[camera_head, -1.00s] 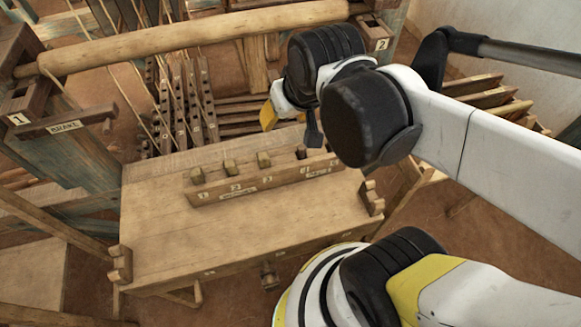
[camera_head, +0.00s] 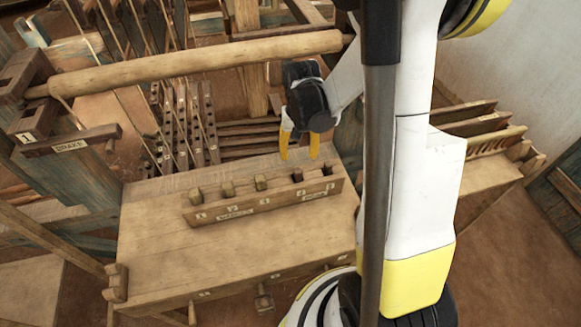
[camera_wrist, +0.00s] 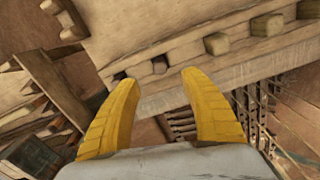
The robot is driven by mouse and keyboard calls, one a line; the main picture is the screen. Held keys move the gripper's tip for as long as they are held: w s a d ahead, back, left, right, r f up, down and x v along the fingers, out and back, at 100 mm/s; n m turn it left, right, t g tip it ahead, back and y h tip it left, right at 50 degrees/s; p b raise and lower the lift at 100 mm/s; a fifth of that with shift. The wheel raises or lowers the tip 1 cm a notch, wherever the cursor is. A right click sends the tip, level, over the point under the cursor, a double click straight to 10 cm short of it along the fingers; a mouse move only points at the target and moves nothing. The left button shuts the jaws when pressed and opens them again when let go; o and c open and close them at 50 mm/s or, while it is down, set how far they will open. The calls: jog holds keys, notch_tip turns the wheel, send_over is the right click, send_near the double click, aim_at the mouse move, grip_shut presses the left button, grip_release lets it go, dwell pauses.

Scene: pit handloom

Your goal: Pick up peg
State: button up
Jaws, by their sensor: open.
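A wooden peg rack (camera_head: 268,206) with numbered front labels stands on the worktable. My gripper (camera_head: 300,156) points down over the rack's right end, fingers apart and empty. No contact is visible.
The worktable (camera_head: 165,250) is bare around the rack. A loom beam (camera_head: 200,62) crosses behind it, with cords and dark slats (camera_head: 190,125) below. A brake lever (camera_head: 70,143) is at the left. A slatted wooden rack (camera_head: 490,145) stands at the right.

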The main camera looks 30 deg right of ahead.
aim_at(298, 171)
notch_tip(298, 171, down, 6)
jog(key=shift+r+b, duration=0.25)
jog(key=shift+b, duration=0.7)
jog(key=f, duration=0.1)
jog(key=f+b, duration=0.1)
jog(key=f, duration=0.1)
jog(key=f+b, duration=0.1)
jog(key=f, duration=0.1)
jog(key=shift+w+d, duration=0.2)
jog(key=shift+w, duration=0.05)
grip_shut()
